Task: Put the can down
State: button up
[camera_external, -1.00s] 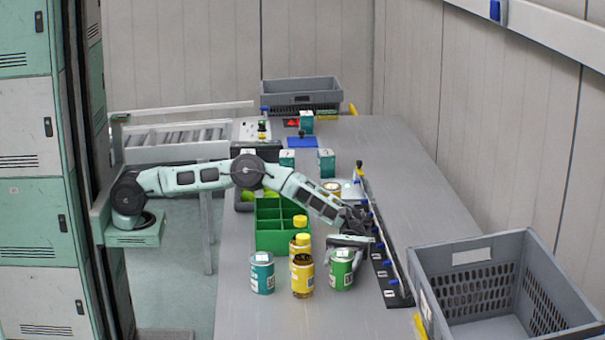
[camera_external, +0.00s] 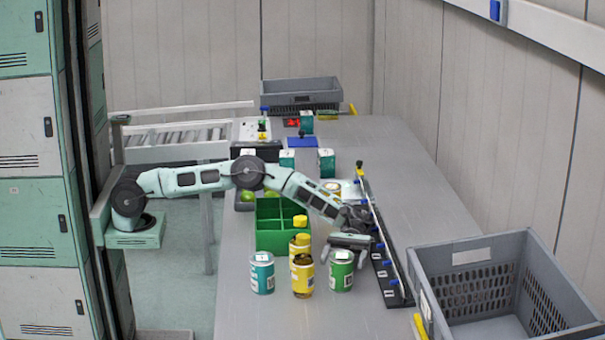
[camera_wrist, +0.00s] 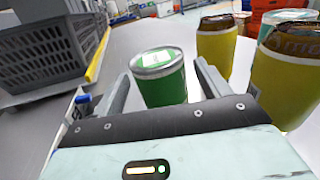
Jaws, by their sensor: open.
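A green can (camera_external: 341,272) with a pale lid stands upright on the grey table, at the front, right of the yellow bottles. In the wrist view the can (camera_wrist: 160,80) stands just beyond and between my fingers. My gripper (camera_external: 347,242) is open above and at the back edge of the can in the external view. In the wrist view my gripper (camera_wrist: 158,82) shows a finger on each side of the can, with a gap visible on the left. Whether the right finger touches it I cannot tell.
Yellow bottles (camera_external: 302,275) and a teal can (camera_external: 262,273) stand close to the left. A green divided box (camera_external: 283,238) is behind them. A black rail (camera_external: 384,268) lies to the right, and a grey crate (camera_external: 470,255) is at the front right.

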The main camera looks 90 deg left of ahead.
jog(key=v, duration=0.6)
jog(key=shift+a, duration=0.2)
jog(key=shift+o, duration=0.5)
notch_tip(320, 180, up, 8)
jog(key=shift+d, duration=0.25)
jog(key=shift+r, duration=0.1)
